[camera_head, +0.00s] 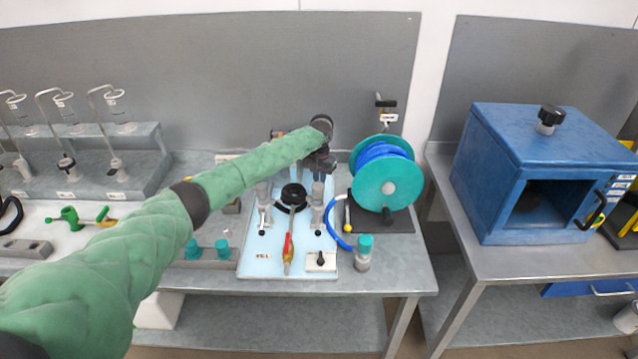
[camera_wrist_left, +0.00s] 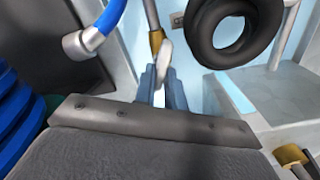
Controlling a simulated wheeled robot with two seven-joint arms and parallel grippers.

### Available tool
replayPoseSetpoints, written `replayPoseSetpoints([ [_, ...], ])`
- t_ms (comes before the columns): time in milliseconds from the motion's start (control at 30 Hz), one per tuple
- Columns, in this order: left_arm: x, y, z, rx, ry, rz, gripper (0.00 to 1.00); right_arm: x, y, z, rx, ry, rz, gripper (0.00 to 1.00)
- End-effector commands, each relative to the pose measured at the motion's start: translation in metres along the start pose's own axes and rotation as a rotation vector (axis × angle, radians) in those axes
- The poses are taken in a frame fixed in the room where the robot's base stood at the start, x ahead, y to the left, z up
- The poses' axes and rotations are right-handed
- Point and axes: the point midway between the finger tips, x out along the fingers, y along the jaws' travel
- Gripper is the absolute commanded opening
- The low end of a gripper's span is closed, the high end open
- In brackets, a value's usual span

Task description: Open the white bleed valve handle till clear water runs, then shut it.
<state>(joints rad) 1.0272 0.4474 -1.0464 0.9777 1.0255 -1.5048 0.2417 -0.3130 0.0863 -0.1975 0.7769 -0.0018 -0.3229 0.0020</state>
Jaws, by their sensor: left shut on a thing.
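My left gripper (camera_wrist_left: 162,88) is shut on the white handle (camera_wrist_left: 165,60), whose end sits between the two blue-grey fingers. The handle is beside a brass fitting (camera_wrist_left: 157,38) on a thin metal pipe. In the head view my left arm reaches across to the back of the light blue board (camera_head: 262,258), and my dark left gripper (camera_head: 322,166) hangs over its back right part. The handle is hidden there by the gripper and wrist. No running water can be made out in either view. My right gripper is out of view.
A black ring (camera_wrist_left: 232,30) is close beside the gripper. A blue hose (camera_wrist_left: 108,14) with a metal end is on the other side. A teal reel (camera_head: 388,188) stands right of the board. A red-handled part (camera_head: 288,248) and a white switch box (camera_head: 321,262) are at its front.

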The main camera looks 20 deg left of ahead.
Motion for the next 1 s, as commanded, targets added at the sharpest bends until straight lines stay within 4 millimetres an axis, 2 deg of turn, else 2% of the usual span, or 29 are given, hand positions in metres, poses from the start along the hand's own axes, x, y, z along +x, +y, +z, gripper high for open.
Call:
replayPoseSetpoints([
  [100, 0.003, 0.001, 0.0, 0.108, 0.0, 0.001, 0.0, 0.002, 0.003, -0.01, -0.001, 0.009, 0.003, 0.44],
  [367, 0.002, 0.003, 0.001, 0.356, 0.0, 0.001, 0.0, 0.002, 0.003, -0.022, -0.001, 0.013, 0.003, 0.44],
  [733, 0.001, 0.004, 0.002, 0.705, 0.0, 0.0, 0.0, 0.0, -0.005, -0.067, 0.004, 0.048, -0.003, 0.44],
  [1000, 0.001, 0.005, 0.003, 0.924, 0.0, -0.001, 0.0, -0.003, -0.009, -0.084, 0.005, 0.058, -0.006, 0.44],
])
